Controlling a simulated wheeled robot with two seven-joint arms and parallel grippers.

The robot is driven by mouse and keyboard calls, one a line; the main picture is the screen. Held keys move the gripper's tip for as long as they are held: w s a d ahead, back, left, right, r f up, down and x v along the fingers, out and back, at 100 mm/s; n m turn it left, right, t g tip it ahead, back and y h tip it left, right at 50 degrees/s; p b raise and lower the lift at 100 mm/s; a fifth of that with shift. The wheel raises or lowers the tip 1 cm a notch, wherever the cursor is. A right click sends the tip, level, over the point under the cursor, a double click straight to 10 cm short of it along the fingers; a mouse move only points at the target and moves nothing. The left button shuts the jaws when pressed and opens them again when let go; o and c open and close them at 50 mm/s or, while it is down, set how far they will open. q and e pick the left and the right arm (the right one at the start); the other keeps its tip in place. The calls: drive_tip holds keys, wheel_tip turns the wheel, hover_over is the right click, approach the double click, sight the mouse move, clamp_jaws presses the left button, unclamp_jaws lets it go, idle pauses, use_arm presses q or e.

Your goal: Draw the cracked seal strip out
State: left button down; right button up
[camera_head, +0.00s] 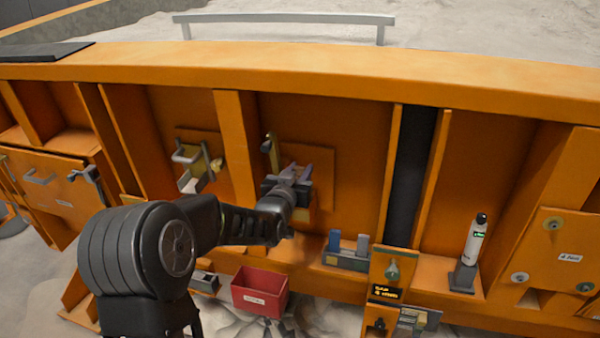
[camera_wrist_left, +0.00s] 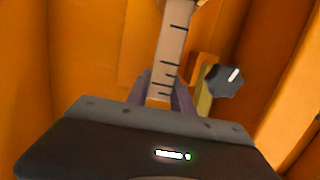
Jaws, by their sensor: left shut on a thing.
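My left gripper (camera_head: 298,174) is at the orange wall panel, in the bay right of a vertical rib. The left wrist view shows its purple fingers (camera_wrist_left: 160,97) shut on a pale grey strip (camera_wrist_left: 173,45) with several dark cross marks, which I take for the cracked seal strip. The strip runs up and away from the fingers toward the top of that view. Its far end is cut off or hidden there. In the head view the gripper hides the strip. My right gripper is not in view.
A dark knob (camera_wrist_left: 228,82) with a white mark sits right of the fingers. A red bin (camera_head: 260,292) stands below the wall. A holder with blue and grey blocks (camera_head: 345,260) and a white cylinder (camera_head: 473,240) on a dark base are to the right.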

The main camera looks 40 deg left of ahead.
use_arm(q)
drive_tip(key=shift+s+d+r, duration=0.1)
drive_tip(key=shift+s+r, duration=0.05)
drive_tip(key=shift+r, duration=0.6)
drive_tip(key=shift+s+r, duration=0.1)
drive_tip(key=shift+r, duration=0.65)
drive_tip(key=b+v, duration=0.2)
drive_tip(key=v, duration=0.6)
